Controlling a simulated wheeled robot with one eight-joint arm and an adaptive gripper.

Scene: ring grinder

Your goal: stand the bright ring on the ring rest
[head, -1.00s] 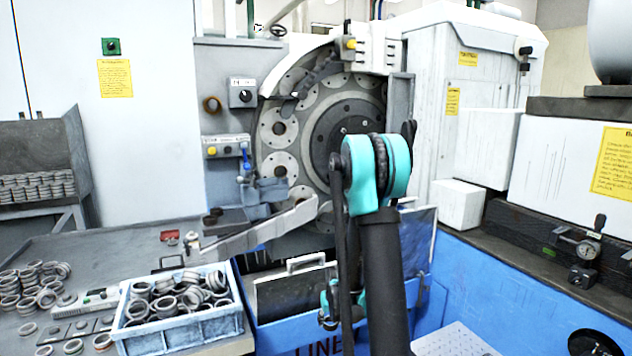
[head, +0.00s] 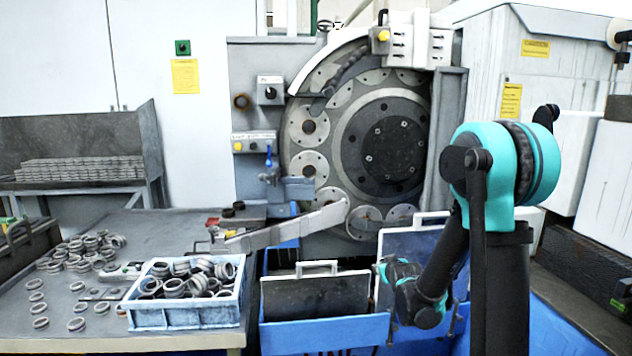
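Many grey metal rings lie loose on the bench at the left, and I cannot single out one as the bright ring. One loose ring (head: 101,308) lies near the bench's front, left of the blue crate. The far end of my arm (head: 415,295) hangs low in front of the blue bins, right of the bench and well away from the rings. My gripper's fingers cannot be made out there.
A blue crate (head: 184,316) full of rings stands at the bench's (head: 150,228) front edge. The grinder's round plate (head: 385,145) is behind, with a grey chute (head: 290,228) sloping down from it. Blue bins (head: 325,331) with handled panels stand right of the bench.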

